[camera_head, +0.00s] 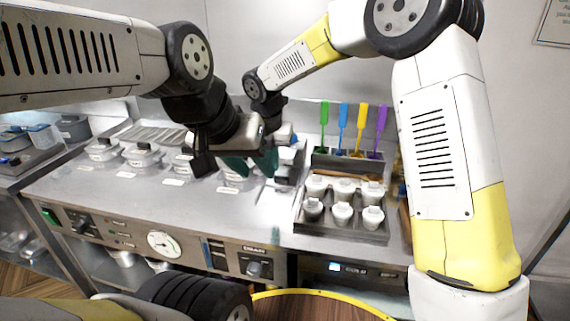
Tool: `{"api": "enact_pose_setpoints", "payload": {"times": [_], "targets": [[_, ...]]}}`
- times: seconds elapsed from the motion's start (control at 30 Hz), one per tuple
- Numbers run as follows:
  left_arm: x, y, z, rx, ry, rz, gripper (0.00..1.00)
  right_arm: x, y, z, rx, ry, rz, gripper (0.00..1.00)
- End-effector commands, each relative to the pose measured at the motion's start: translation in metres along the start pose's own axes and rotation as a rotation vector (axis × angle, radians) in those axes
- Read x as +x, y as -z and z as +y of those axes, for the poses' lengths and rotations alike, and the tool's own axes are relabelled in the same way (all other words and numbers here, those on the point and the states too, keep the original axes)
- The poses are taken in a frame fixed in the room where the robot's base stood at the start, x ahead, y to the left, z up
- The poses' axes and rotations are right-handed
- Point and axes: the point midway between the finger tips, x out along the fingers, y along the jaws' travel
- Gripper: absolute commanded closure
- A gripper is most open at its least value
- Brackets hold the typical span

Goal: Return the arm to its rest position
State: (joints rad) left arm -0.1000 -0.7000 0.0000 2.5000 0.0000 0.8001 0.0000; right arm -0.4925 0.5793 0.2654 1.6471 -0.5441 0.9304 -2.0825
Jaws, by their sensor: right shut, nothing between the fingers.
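My left arm comes in from the upper left. Its black wrist and gripper (252,163) hang over the steel counter, with two teal fingertips apart and nothing seen between them. My right arm rises at the right, bends at the top and reaches left to a black wrist near the centre. My right gripper (284,133) is shut and mostly hidden behind the left hand, close to it in the picture. Whether the two hands touch cannot be told.
A steel counter (110,197) carries a row of lidded containers (143,154) at left. At right, a rack (345,225) holds several white-lidded bottles (343,213), with green, blue, yellow and purple utensils (343,125) upright behind. The front panel (150,240) has a gauge and knobs.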

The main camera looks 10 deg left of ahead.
Motion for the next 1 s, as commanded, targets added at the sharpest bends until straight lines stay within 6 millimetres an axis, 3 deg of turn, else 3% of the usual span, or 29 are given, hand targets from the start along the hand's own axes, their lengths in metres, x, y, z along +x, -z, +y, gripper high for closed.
{"api": "enact_pose_setpoints", "payload": {"times": [0.17,0.3,0.47,0.7,0.83,1.0], "targets": [[0.000,0.000,0.000,0.000,0.000,0.000,0.64,-0.023,-0.003,-0.020,0.125,-0.007,-0.010,1.00],[0.000,0.000,0.000,0.000,0.000,0.000,0.64,-0.061,-0.001,-0.072,0.471,-0.029,-0.028,1.00],[0.000,0.000,0.000,0.000,0.000,0.000,0.64,-0.107,0.018,-0.144,0.997,-0.079,-0.036,1.00],[0.000,0.000,0.000,0.000,0.000,0.000,0.64,-0.154,0.072,-0.234,1.797,-0.194,0.001,1.00],[0.000,0.000,0.000,0.000,0.000,0.000,0.64,-0.169,0.110,-0.271,2.227,-0.279,0.058,1.00],[0.000,0.000,0.000,0.000,0.000,0.000,0.64,-0.177,0.154,-0.299,2.698,-0.389,0.177,1.00]]}}
